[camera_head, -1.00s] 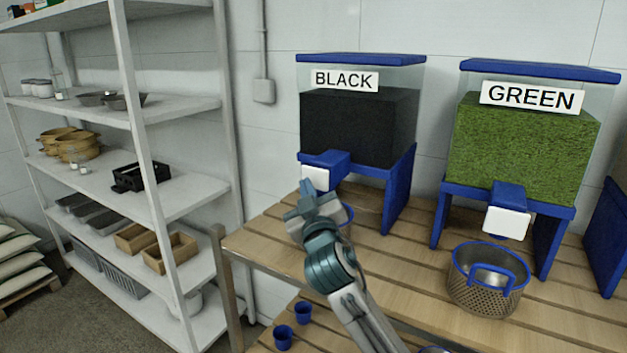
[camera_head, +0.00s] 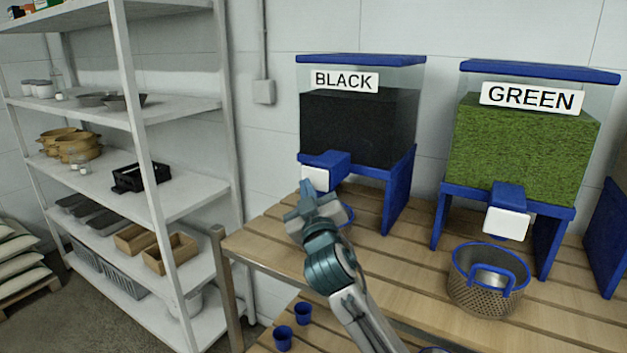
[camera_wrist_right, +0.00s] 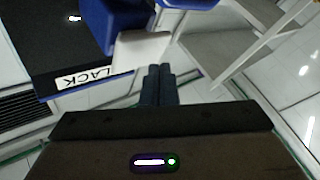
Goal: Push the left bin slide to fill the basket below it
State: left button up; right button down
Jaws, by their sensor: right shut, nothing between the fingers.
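The left bin, labelled BLACK (camera_head: 352,130), holds dark material behind clear walls. Its blue slide (camera_head: 327,160) has a white front plate (camera_head: 316,178), which also shows in the right wrist view (camera_wrist_right: 142,50). My right gripper (camera_head: 307,188) is shut and empty, its fingertips just in front of and below the plate. In the right wrist view, the closed fingers (camera_wrist_right: 158,84) point towards the plate; I cannot tell whether they touch it. The basket (camera_head: 349,214) below is mostly hidden behind my gripper; only part of its right side shows, and its contents are hidden. My left gripper is not in view.
The GREEN bin (camera_head: 520,150) stands to the right, with a metal basket (camera_head: 487,283) in front of and below it. Small blue cups (camera_head: 303,312) sit at a lower level. A white shelf rack (camera_head: 180,195) stands left. The slatted table (camera_head: 400,265) is clear between the baskets.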

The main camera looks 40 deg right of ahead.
jog(key=shift+d, duration=0.1)
dwell(0.7)
jog(key=shift+w+d, duration=0.2)
jog(key=shift+d, duration=0.1)
jog(key=shift+w+d+b, duration=0.35)
jog(key=shift+d+b, duration=0.05)
jog(key=shift+d, duration=0.5)
dwell(1.2)
jog(key=shift+s+a+p, duration=0.15)
jog(key=shift+s+a, duration=0.1)
jog(key=shift+a, duration=0.4)
jog(key=shift+s+a+p, duration=0.15)
jog(key=shift+s+a, duration=0.1)
jog(key=shift+a, duration=0.35)
jog(key=a, duration=0.1)
jog(key=s+a, duration=0.1)
jog(key=a, duration=0.1)
jog(key=s+a+p, duration=0.1)
jog(key=shift+a, duration=0.35)
dwell(0.6)
